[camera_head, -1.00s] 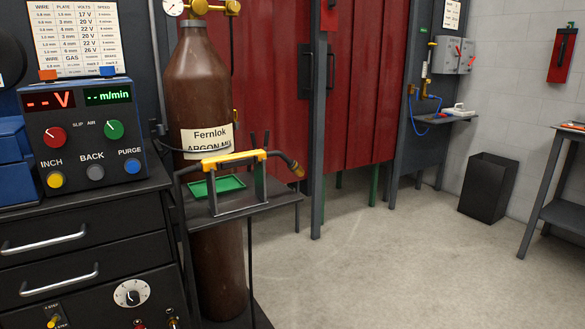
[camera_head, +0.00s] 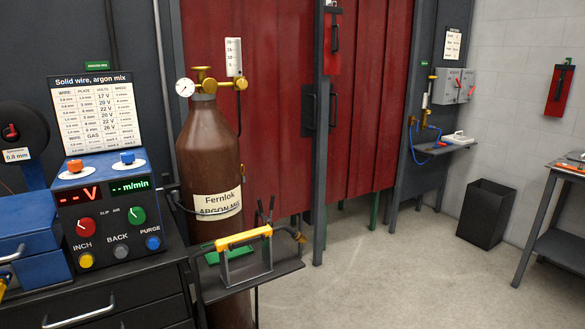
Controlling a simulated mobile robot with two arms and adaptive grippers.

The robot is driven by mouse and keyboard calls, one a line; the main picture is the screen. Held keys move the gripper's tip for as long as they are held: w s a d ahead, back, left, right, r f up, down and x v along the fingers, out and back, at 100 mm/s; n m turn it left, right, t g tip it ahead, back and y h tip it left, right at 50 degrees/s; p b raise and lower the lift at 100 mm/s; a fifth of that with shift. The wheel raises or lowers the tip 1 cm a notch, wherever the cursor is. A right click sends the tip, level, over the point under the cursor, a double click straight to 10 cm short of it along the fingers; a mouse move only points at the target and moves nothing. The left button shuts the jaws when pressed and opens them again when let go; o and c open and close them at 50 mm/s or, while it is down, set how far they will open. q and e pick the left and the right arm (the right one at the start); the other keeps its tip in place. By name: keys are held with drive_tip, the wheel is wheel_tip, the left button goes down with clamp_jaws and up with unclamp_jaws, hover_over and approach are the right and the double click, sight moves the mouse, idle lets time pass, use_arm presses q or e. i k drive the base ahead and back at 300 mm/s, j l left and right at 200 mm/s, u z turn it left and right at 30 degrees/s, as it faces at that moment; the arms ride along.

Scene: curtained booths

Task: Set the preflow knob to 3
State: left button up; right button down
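The blue-and-black welding unit (camera_head: 105,207) stands on a dark cabinet at the left. Its front has a red knob (camera_head: 86,227) and a green knob (camera_head: 136,215) under a red "V" display and a green "m/min" display. On its top are an orange knob (camera_head: 75,166) and a blue knob (camera_head: 127,157), each on a white dial. Yellow INCH, grey BACK and blue PURGE buttons sit below. No label reading "preflow" can be read, so I cannot tell which knob it is.
A settings chart (camera_head: 98,115) stands behind the unit. A black bin (camera_head: 487,215) stands farther right. The floor (camera_head: 390,270) between is clear.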

sight(128, 158)
drive_tip(key=i+l+u, duration=0.2)
drive_tip(key=i+u, duration=0.2)
drive_tip(key=i+l+u, duration=0.35)
drive_tip(key=k, duration=0.05)
